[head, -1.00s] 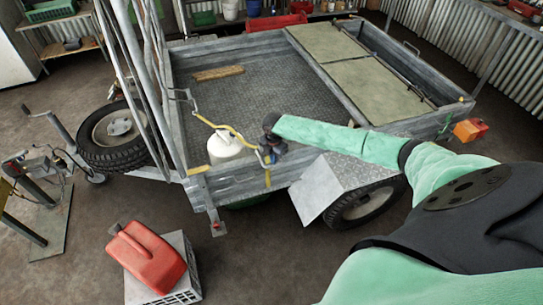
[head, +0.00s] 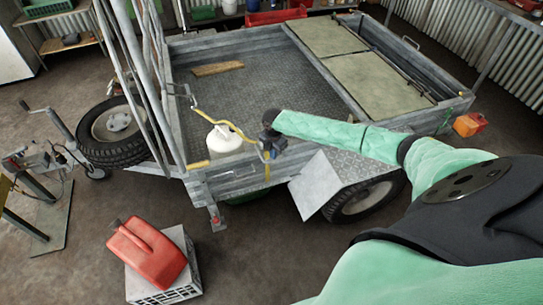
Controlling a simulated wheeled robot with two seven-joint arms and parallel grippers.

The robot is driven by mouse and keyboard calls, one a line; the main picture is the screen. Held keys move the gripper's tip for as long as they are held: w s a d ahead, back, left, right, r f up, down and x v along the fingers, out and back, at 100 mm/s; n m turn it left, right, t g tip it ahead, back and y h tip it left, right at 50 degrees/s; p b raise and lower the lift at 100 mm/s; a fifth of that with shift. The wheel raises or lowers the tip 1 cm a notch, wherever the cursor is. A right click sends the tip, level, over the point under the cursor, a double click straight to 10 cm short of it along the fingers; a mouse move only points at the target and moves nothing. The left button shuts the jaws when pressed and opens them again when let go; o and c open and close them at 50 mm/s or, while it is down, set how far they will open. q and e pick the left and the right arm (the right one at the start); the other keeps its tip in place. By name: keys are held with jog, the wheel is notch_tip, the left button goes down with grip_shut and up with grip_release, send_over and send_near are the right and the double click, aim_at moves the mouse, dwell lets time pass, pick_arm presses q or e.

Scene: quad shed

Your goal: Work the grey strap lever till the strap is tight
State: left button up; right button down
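A yellow strap (head: 216,120) runs from the trailer's front left rail across a white container (head: 223,139) to the near side rail, where its end hangs down outside. My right gripper (head: 267,150) is at the near rail, where the strap meets it. The grey strap lever cannot be made out clearly there; my gripper and wrist cover that spot. The fingers are too small and dark to tell whether they are open or shut. My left gripper is not in view.
The trailer bed (head: 262,88) holds a wooden plank (head: 217,69). The trailer's wheel guard (head: 325,183) lies below my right forearm. A spare wheel (head: 113,127) is at the left.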

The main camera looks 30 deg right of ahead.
aim_at(275, 162)
jog(key=shift+s+d+f+b, duration=0.15)
jog(key=shift+f+b, duration=0.45)
jog(key=shift+f, duration=0.6)
jog(key=shift+w+d+f+b, duration=0.15)
jog(key=shift+f+b, duration=0.45)
jog(key=shift+f, duration=0.6)
jog(key=shift+s+d+f, duration=0.15)
jog(key=shift+f, duration=0.45)
jog(key=shift+a+r+p, duration=0.25)
jog(key=shift+r+p, duration=0.5)
jog(key=shift+r, duration=0.5)
jog(key=shift+a+r+p, duration=0.2)
jog(key=shift+r+p, duration=0.5)
jog(key=shift+r, duration=0.5)
jog(key=shift+r+p, duration=1.6)
jog(key=shift+r, duration=0.6)
jog(key=shift+w, duration=0.2)
